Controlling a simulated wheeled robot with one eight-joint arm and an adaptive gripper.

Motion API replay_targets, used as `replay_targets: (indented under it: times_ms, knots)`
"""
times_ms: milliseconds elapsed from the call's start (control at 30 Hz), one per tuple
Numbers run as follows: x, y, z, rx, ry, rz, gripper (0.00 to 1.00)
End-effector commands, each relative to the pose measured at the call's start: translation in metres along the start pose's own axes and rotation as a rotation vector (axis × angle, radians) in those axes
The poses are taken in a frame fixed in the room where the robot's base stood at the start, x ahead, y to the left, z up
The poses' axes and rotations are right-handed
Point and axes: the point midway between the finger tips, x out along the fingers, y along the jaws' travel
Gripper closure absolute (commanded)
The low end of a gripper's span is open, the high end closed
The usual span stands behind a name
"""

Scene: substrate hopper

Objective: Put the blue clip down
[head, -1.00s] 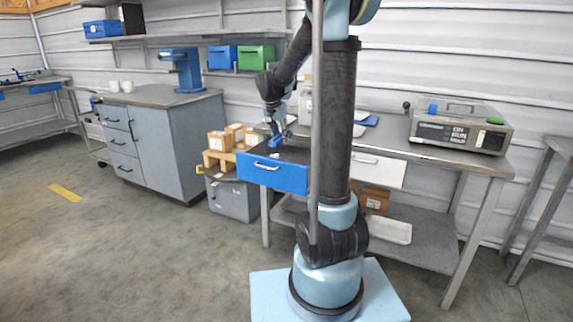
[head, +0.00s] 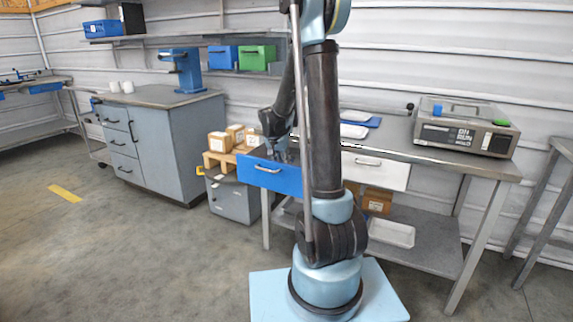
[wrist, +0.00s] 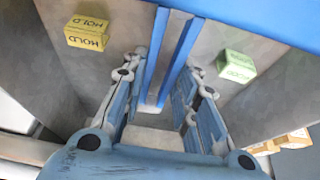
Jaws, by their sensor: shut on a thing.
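My gripper (head: 277,150) reaches down into the open blue drawer (head: 268,178) under the workbench. In the wrist view my gripper (wrist: 165,68) has its fingers closed on either side of two narrow blue strips, which appear to be the blue clip (wrist: 152,55). The strips run toward the blue drawer front (wrist: 240,14) at the top. Whether the clip touches the grey drawer floor I cannot tell. In the head view the clip is hidden by my gripper and the drawer.
A white drawer (head: 375,171) is to the right. Small boxes (head: 217,145) stand to the left. Bare drawer floor shows around the blocks.

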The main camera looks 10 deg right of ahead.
Motion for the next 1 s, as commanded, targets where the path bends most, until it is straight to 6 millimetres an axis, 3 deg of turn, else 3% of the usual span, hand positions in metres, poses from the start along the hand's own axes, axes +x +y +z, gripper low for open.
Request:
replay_targets:
  times_ms: [200,467,600,1000]
  knots:
    - [0.007,-0.001,-0.002,0.000,0.000,0.000,0.95]
    - [0.021,-0.001,-0.036,0.001,0.001,0.000,0.95]
    - [0.031,-0.002,-0.029,-0.003,0.000,-0.001,0.95]
    - [0.034,-0.002,-0.027,-0.003,0.000,-0.001,0.95]
